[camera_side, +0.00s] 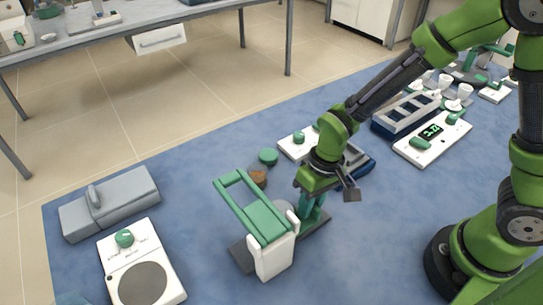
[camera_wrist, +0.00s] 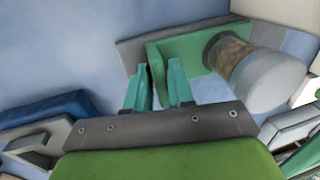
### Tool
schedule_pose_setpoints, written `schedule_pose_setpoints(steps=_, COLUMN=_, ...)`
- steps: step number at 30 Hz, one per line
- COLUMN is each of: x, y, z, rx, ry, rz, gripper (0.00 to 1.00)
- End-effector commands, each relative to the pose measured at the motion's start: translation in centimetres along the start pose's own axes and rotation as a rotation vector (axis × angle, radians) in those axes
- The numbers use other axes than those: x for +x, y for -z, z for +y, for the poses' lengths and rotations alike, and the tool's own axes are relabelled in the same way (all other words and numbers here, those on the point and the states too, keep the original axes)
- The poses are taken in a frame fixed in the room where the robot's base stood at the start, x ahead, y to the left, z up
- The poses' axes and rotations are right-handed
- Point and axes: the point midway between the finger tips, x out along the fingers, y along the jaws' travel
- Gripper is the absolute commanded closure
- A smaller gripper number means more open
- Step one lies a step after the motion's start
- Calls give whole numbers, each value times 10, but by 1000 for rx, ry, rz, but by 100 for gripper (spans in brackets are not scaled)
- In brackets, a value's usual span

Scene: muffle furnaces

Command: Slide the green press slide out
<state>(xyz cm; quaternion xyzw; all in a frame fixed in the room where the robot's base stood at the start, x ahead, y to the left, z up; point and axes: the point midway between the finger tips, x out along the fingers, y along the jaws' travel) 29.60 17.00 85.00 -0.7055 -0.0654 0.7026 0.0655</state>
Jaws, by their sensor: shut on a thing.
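The green press slide (camera_wrist: 196,58) shows in the wrist view as a green piece with an upright end plate, lying along a grey base. My gripper (camera_wrist: 163,72) has its two teal fingers closed on that upright plate, one on each side. In the side view, my gripper (camera_side: 312,208) is low at the right end of the press, over its dark base (camera_side: 241,256). The press has a white body (camera_side: 273,257) and a green frame (camera_side: 258,217) on top. The slide is mostly hidden there by my gripper and the press.
In the side view, a white knob device (camera_side: 142,274) and a grey case (camera_side: 112,203) stand left. Blue mat (camera_side: 205,160) is clear behind.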

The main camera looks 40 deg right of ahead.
Motion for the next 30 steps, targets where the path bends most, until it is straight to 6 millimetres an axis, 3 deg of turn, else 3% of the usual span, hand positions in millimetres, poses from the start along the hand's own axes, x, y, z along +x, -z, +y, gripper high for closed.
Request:
schedule_pose_setpoints(steps=1, x=5, y=-1, z=11, rx=2, ry=-14, rz=-7, gripper=100)
schedule_pose_setpoints(steps=18, x=-1, y=-2, z=43, rx=5, ry=-13, rz=-7, gripper=100)
schedule_pose_setpoints(steps=19, x=-1, y=-2, z=42, rx=4, ry=-13, rz=-7, gripper=73)
schedule_pose_setpoints(steps=30, x=-4, y=-2, z=41, rx=3, ry=-12, rz=-7, gripper=72)
